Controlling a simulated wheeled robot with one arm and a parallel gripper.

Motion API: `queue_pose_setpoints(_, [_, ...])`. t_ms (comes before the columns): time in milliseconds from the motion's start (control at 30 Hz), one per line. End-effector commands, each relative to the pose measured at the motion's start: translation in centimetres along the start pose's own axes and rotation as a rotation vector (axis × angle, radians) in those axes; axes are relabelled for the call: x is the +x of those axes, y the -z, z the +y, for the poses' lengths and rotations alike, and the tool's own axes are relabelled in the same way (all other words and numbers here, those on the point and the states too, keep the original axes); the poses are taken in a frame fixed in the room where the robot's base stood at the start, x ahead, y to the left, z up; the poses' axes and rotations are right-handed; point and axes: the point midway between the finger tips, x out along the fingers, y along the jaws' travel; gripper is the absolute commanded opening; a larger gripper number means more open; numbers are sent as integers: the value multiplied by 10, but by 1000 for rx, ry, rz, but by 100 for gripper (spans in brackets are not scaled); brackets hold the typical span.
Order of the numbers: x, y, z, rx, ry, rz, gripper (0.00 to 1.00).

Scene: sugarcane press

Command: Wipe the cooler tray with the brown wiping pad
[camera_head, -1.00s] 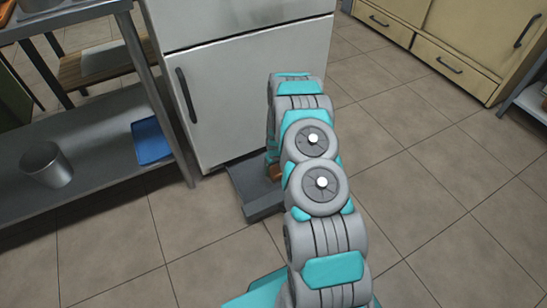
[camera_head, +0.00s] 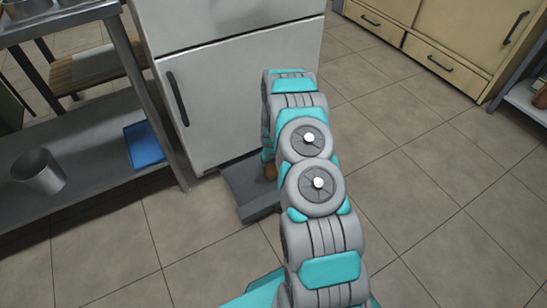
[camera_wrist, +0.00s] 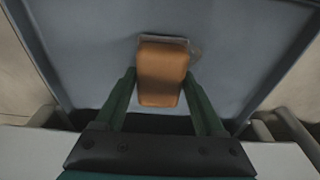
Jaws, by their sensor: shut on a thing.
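The brown wiping pad (camera_wrist: 162,72) is between the two dark green fingers of my gripper (camera_wrist: 160,82), which is shut on it. In the head view a small part of the pad (camera_head: 270,172) shows beside my arm, which hides the gripper. The cooler tray (camera_wrist: 85,50) is a flat blue-grey surface filling most of the wrist view behind the pad. In the head view the tray (camera_head: 247,196) juts out low on the floor at the foot of the white cooler. The pad is over the tray; I cannot tell whether it touches. A faint pale outline shows by its far end.
The white cooler (camera_head: 245,90) stands behind the tray. A metal shelf rack (camera_head: 90,185) at left holds a metal pot (camera_head: 40,172) and a blue tray (camera_head: 144,145). Cream cabinets (camera_head: 440,65) stand at the back right. The tiled floor at right is clear.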

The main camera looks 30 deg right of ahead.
Motion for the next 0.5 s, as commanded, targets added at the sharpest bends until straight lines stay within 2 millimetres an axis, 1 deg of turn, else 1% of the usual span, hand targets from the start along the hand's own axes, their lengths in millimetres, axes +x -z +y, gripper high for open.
queue_pose_setpoints(33, [-8, 3, 0, 0, -1, 4, 19])
queue_pose_setpoints(500, [-48, 12, -8, -4, 0, 2, 19])
